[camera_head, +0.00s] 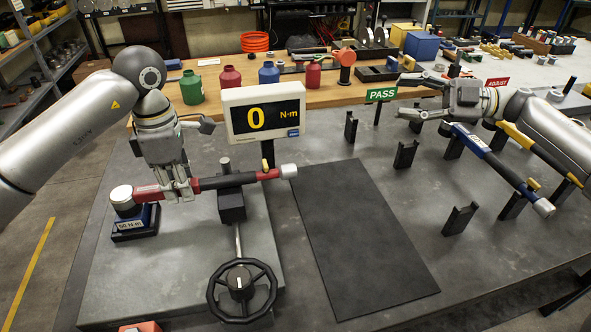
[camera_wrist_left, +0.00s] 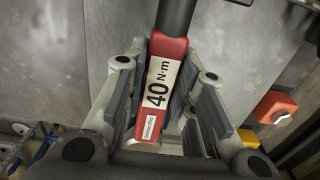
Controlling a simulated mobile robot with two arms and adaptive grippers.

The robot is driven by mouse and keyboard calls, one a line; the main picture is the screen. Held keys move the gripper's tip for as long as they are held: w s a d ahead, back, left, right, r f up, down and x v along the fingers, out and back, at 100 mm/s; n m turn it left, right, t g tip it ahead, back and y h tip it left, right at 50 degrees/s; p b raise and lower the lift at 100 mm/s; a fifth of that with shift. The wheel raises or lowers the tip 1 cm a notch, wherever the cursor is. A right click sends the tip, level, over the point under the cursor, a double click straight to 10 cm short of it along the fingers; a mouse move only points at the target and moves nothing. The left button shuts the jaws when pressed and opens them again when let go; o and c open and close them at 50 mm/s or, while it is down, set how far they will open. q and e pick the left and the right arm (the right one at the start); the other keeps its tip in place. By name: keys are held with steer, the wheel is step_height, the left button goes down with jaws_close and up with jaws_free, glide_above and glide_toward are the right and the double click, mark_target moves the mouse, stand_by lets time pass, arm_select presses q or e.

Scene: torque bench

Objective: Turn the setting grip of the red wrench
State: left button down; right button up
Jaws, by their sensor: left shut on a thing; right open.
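The red wrench (camera_head: 267,174) lies level across the torque bench, its left end at the blue block marked 50 N·m (camera_head: 135,220) and its middle over the dark support (camera_head: 231,207). Its silver end with the setting grip (camera_head: 289,171) is at the right. My left gripper (camera_head: 172,198) is shut on the wrench's red left part; in the left wrist view the fingers flank a "40 N·m" label (camera_wrist_left: 159,83). My right gripper (camera_head: 405,98) is open and empty, near the PASS sign (camera_head: 381,94), apart from the red wrench.
A display (camera_head: 262,110) reading 0 N·m stands behind the wrench. A black handwheel (camera_head: 241,291) is in front. Blue (camera_head: 485,150) and yellow (camera_head: 519,141) wrenches rest on racks at right. A black mat (camera_head: 365,240) lies clear in the middle.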

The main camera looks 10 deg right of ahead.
mark_target(295, 171)
steer(key=s+a+f+m+g+y, duration=0.25)
steer(key=a+f+m+g, duration=0.35)
steer(key=a+f, duration=0.65)
steer(key=shift+n+g+h, duration=0.35)
steer(key=shift+n+g, duration=0.05)
steer(key=shift+n, duration=0.1)
steer(key=a, duration=1.2)
steer(key=shift+s+a+r, duration=0.15)
steer(key=shift+s+r, duration=0.05)
steer(key=shift+s, duration=0.15)
steer(key=c, duration=1)
steer(key=shift+c, duration=0.2)
steer(key=shift+n, duration=0.3)
steer(key=n, duration=0.4)
steer(key=shift+n, duration=0.3)
steer(key=n, duration=0.5)
